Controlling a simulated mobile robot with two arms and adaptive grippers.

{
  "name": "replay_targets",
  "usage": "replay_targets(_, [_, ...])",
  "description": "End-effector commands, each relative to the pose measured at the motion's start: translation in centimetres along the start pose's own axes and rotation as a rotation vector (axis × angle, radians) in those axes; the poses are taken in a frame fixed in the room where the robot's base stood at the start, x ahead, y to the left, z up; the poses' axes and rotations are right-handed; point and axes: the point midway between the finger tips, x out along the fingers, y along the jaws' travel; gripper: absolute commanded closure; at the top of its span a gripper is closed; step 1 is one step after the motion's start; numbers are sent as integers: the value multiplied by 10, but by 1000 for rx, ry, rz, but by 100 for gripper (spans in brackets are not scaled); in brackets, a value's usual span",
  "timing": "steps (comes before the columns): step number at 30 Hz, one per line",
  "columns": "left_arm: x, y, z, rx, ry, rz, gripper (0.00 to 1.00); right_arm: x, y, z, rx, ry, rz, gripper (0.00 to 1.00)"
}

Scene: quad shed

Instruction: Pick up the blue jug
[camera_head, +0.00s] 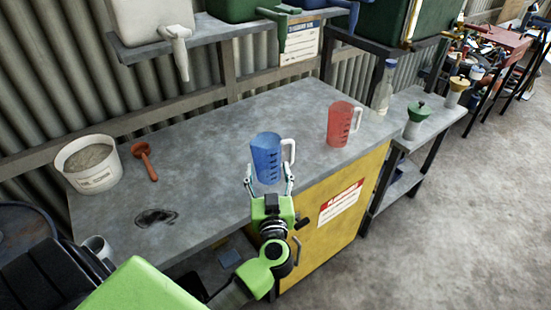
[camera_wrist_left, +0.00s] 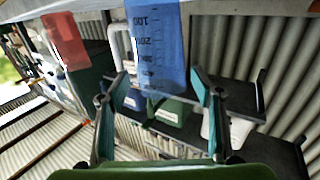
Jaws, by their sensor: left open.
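The blue jug (camera_head: 266,157) has a white handle on its right side and stands upright near the front edge of the grey worktop (camera_head: 215,180). My left gripper (camera_head: 269,178) is open at the jug's lower front, with one finger to either side in the picture. In the left wrist view the blue jug (camera_wrist_left: 156,45) shows its dark scale marks between and beyond the open fingers (camera_wrist_left: 158,85). I cannot tell whether the fingers touch it. My right gripper is not in view.
A red jug (camera_head: 339,123) stands to the right, with a clear bottle (camera_head: 384,90) behind it. A white bucket (camera_head: 89,164) and a red scoop (camera_head: 144,160) are at the left. Tanks with taps stand on a shelf (camera_head: 210,38) above. The worktop's middle is mostly clear.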

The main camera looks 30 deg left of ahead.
Motion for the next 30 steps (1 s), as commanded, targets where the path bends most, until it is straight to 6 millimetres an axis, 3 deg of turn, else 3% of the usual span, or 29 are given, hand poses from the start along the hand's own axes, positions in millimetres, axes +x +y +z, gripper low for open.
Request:
replay_targets(3, [17, 1, -1, 2, 3, 2, 40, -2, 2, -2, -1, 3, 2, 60])
replay_targets(10, [34, 2, 2, 3, 2, 2, 40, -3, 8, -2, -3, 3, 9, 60])
replay_targets(18, [71, 4, 7, 3, 3, 3, 40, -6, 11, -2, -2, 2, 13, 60])
replay_targets(27, [76, 4, 8, 2, 1, 3, 40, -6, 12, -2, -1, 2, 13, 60])
replay_targets(30, [76, 4, 8, 2, 1, 3, 64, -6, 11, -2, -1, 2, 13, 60])
